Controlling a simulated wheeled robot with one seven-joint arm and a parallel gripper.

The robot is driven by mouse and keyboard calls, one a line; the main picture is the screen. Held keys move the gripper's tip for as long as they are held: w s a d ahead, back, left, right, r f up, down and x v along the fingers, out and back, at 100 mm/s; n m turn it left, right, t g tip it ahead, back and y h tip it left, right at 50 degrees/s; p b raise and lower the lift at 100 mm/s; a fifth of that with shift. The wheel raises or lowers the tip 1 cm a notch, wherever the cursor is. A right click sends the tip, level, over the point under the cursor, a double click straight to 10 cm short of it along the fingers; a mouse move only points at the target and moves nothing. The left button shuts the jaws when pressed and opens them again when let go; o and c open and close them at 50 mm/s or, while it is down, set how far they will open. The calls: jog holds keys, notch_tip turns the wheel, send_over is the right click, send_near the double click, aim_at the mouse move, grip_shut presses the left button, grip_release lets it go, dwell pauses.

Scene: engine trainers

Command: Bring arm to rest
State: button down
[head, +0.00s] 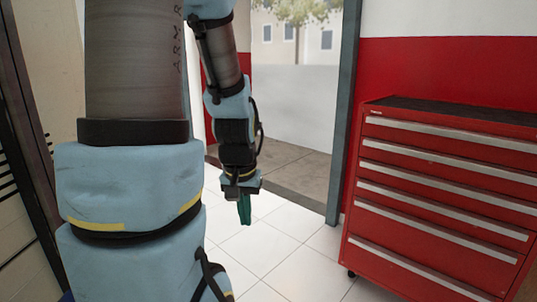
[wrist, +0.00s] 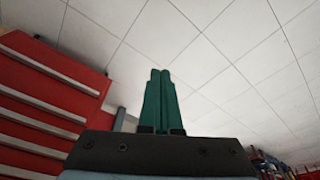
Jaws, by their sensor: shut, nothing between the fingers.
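My gripper (head: 244,209) hangs pointing down in the head view, in front of the doorway and above the white tiled floor. Its green fingers are together and empty. In the wrist view the green fingers (wrist: 160,75) also show pressed side by side, with nothing between them. My arm, blue and grey, fills the left and middle of the head view and hides part of the room behind it.
A red tool cabinet (head: 440,190) with several drawers stands on the right, apart from my gripper. It also shows at the left of the wrist view (wrist: 45,95). An open doorway with a grey post (head: 343,110) lies behind my gripper. The tiled floor (head: 285,240) between is clear.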

jog(key=s+a+r+p, duration=0.1)
jog(key=s+r+p, duration=0.2)
jog(key=r+p, duration=1.1)
jog(key=shift+a+r+n+g, duration=0.15)
jog(key=shift+r+n+g, duration=0.1)
jog(key=shift+n+g, duration=0.05)
